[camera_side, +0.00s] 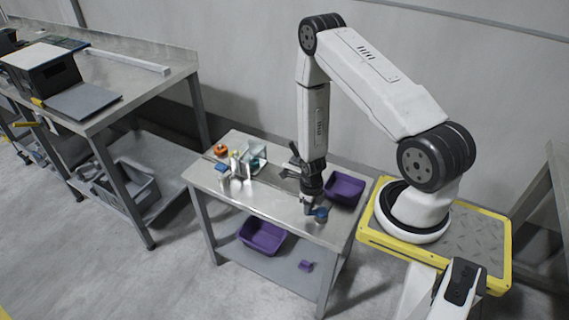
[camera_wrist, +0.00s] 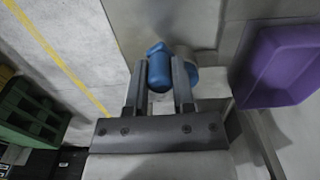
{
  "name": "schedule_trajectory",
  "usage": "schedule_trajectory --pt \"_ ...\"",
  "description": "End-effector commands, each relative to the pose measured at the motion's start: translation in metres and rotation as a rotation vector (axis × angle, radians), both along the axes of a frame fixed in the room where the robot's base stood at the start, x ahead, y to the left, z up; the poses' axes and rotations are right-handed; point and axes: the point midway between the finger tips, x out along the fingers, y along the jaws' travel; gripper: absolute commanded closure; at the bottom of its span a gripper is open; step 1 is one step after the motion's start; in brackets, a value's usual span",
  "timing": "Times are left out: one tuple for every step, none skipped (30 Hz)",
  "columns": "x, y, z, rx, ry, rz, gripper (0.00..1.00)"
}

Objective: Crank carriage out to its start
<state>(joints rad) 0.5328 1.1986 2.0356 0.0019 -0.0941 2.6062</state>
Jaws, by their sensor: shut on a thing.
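My gripper (camera_wrist: 160,88) is shut on a blue crank knob (camera_wrist: 159,67), which sits between its two fingers in the wrist view. A round grey and blue part (camera_wrist: 190,66) lies just behind the knob. In the side view my gripper (camera_side: 312,205) points down at the right front of the small steel table, with the blue crank (camera_side: 321,213) at its tip. The carriage cannot be told apart clearly; a cluster with a clear-walled box (camera_side: 252,157) and small bottles stands on the table's left half.
A purple bin (camera_side: 345,188) stands on the table (camera_side: 262,203) right of my gripper; it also shows in the wrist view (camera_wrist: 285,65). Another purple bin (camera_side: 262,237) sits on the lower shelf. An orange-red round object (camera_side: 221,150) is at the table's back left. A larger bench (camera_side: 130,80) stands left.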

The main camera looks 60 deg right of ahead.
Motion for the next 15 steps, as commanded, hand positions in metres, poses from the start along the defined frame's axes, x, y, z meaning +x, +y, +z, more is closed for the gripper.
schedule_trajectory --pt "-0.0027 0.0030 -0.0003 0.003 0.005 -0.001 0.93" --pt "-0.0029 0.0037 -0.0003 0.003 0.005 -0.001 0.93" --pt "-0.0030 0.0042 -0.0003 0.003 0.005 -0.001 0.93" --pt "-0.0030 0.0043 -0.0003 0.003 0.004 -0.001 0.93" --pt "-0.0029 0.0043 -0.0003 0.002 0.004 -0.001 0.93" --pt "-0.0029 0.0043 -0.0003 0.002 0.004 -0.001 0.93" --pt "-0.0028 0.0042 -0.0003 0.002 0.004 -0.001 0.93" --pt "-0.0027 0.0042 -0.0003 0.002 0.004 -0.001 0.93" --pt "-0.0028 0.0042 -0.0003 0.002 0.004 -0.001 0.93" --pt "-0.0030 0.0044 -0.0003 0.002 0.004 -0.001 0.93" --pt "-0.0034 0.0047 -0.0004 0.002 0.004 -0.001 0.93" --pt "-0.0044 0.0054 -0.0004 0.002 0.004 0.000 0.93" --pt "-0.0055 0.0062 -0.0005 0.003 0.005 0.000 0.93" --pt "-0.0069 0.0072 -0.0005 0.003 0.005 0.000 0.93" --pt "-0.0091 0.0087 -0.0006 0.003 0.006 0.000 0.93"
